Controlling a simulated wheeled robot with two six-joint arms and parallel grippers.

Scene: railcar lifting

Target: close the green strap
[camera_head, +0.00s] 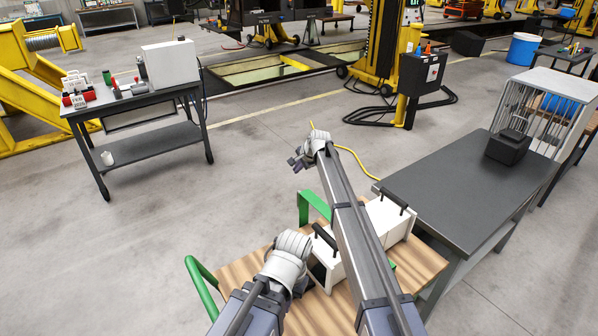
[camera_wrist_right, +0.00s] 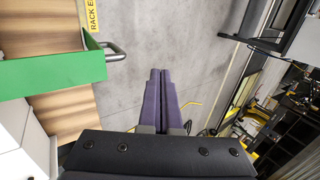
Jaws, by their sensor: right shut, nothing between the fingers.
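A green strap (camera_head: 315,201) stands up at the far edge of the wooden-topped cart (camera_head: 240,276), beside the white boxes. In the right wrist view the green strap (camera_wrist_right: 60,69) is a wide band on the left, with a metal loop handle (camera_wrist_right: 114,51) at its end. My right gripper (camera_head: 297,163) is beyond the strap, over the floor. In its wrist view the purple fingers (camera_wrist_right: 161,82) are together, empty and apart from the handle. My left gripper (camera_head: 302,286) is low over the cart near a white box; its fingertips are mostly hidden by its wrist.
White boxes (camera_head: 386,219) with black handles sit on the cart. A green rail (camera_head: 200,282) curves at its left. A grey table (camera_head: 455,195) with a black box (camera_head: 508,147) stands close on the right. Open floor lies beyond the cart.

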